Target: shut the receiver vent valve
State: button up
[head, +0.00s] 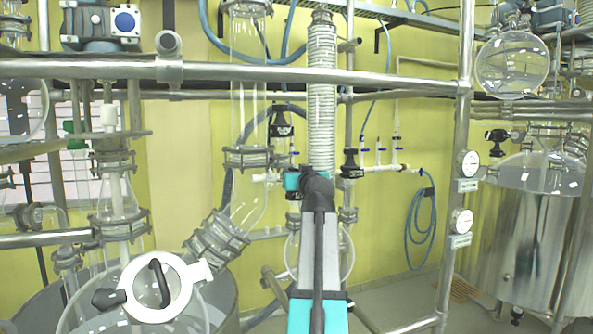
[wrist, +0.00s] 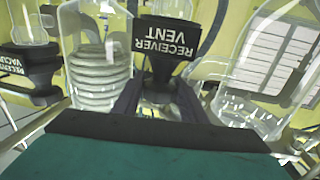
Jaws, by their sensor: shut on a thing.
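The receiver vent valve (wrist: 168,38) is at the top middle of the wrist view, its dark tag lettered RECEIVER VENT and upside down there. Both dark fingers of my gripper (wrist: 158,97) flank the black part below the tag and are shut on it. In the head view, a black valve (head: 281,124) left of the ribbed column looks like the same one. My gripper (head: 293,180) is just below it there, its fingertips mostly hidden by the wrist. The valve's exact handle angle is not clear.
The receiver vacuum valve (wrist: 30,65) is close by on the left in the wrist view. The ribbed column (head: 322,80) and glass tube (head: 247,110) stand close to my gripper. A steel rail (head: 400,78) crosses above my arm. A white ring-shaped lid (head: 128,291) is at lower left.

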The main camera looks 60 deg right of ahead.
jog(key=shift+r+m+g+h+p, duration=0.1)
jog(key=shift+m+g+h+p, duration=0.6)
jog(key=shift+g+p, duration=0.15)
jog(key=o, duration=0.8)
jog(key=shift+d, duration=0.1)
jog(key=shift+s+a, duration=0.15)
jog(key=shift+a, duration=0.05)
jog(key=shift+s+a+f+b, duration=0.2)
jog(key=shift+s+a+b, duration=0.1)
jog(key=shift+a, duration=0.1)
jog(key=b+v, duration=0.4)
jog(key=v, duration=0.8)
jog(key=shift+s+a+r, duration=0.1)
jog(key=shift+s+a, duration=0.05)
jog(key=shift+s, duration=0.1)
